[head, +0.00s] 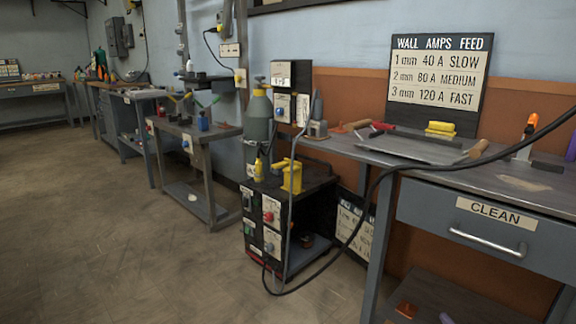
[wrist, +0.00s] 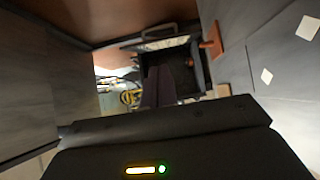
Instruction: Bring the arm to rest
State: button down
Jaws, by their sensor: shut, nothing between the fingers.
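My gripper (wrist: 158,84) shows in the wrist view, where its dark fingers point away from the camera, together and with nothing between them. The dark housing with a lit orange-white bar and a green light fills the bottom of that view. The head view shows no part of my arm or gripper. In the wrist view a drawer-like grey panel (wrist: 35,75) stands at the left and a grey surface (wrist: 255,60) lies at the right, both apart from the fingers as far as I can tell.
In the head view a grey bench (head: 370,150) with a drawer marked CLEAN (head: 480,225) stands at the right. A black welding cart (head: 265,225) with a grey cylinder (head: 259,120) is left of it, and a black cable (head: 375,190) hangs in front. The floor (head: 110,240) at left is clear.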

jog(key=s+a+r+n+g+y+p, duration=0.2)
jog(key=a+r+n+g+y, duration=0.3)
jog(key=a+r+n, duration=1)
jog(key=s+a+r+n+g+y+p, duration=0.2)
jog(key=a+r+n+g+y, duration=0.3)
jog(key=a+r+n, duration=0.9)
jog(key=s+a+r+n+g+h+p, duration=0.3)
jog(key=s+a+r+n+g+h, duration=0.3)
jog(key=s+a+n, duration=0.7)
jog(key=s+d+r+n+t+h, duration=0.1)
jog(key=s+r+n, duration=0.1)
jog(key=s, duration=0.3)
jog(key=s+d+r+n+t+h+p, duration=0.1)
jog(key=s+r+n+h, duration=0.1)
jog(key=s+n, duration=0.3)
jog(key=s+d+r+n+t+h+p, duration=0.1)
jog(key=s+r+n+h, duration=0.1)
jog(key=s, duration=0.5)
jog(key=shift+d+r+n+t, duration=0.15)
jog(key=shift+r+n+t, duration=0.15)
jog(key=shift+r+n, duration=0.75)
jog(key=c, duration=2.2)
grip_release()
jog(key=shift+f, duration=0.1)
